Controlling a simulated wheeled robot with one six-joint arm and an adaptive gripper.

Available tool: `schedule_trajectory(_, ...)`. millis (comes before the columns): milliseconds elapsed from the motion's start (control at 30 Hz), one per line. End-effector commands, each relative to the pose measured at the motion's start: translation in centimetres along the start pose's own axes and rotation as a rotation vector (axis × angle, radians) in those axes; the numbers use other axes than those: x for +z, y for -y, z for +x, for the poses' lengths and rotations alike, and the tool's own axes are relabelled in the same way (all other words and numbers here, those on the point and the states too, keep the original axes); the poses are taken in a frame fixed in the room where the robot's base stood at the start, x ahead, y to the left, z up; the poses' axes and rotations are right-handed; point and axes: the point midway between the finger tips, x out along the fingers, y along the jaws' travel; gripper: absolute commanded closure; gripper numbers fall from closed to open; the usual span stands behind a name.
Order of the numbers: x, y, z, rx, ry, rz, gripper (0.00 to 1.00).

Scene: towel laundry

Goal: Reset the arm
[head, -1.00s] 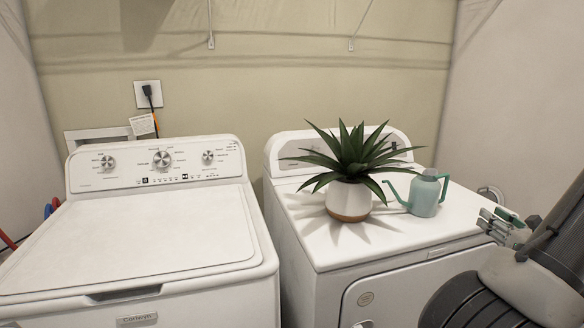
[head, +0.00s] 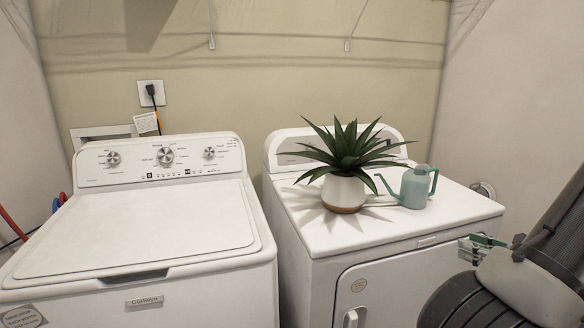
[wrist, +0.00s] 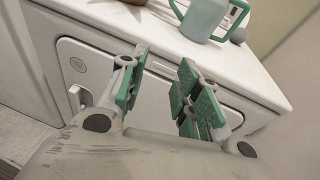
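My gripper (head: 482,249) is at the right in the head view, beside the front right of the dryer and below its top edge. In the wrist view my gripper (wrist: 158,92) shows its two green-padded fingers apart with nothing between them. Behind the fingers is the dryer's front with its door (wrist: 80,55). My arm partly hides the dryer's right front in the head view.
The dryer (head: 330,240) carries a potted plant (head: 345,190) and a teal watering can (head: 415,188), which also shows in the wrist view (wrist: 203,18). A washer (head: 140,225) with a shut lid stands to the left. A wall is close on the right.

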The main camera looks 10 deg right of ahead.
Motion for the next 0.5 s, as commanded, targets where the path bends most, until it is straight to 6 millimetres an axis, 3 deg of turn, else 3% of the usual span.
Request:
schedule_trajectory(300,0.7,-10.3,-3.1,0.518,-0.208,-0.388,0.67)
schedule_trajectory(400,1.2,-12.9,-5.0,0.738,-0.285,-0.604,0.67)
schedule_trajectory(500,2.0,-14.3,-7.0,0.971,-0.364,-0.877,0.67)
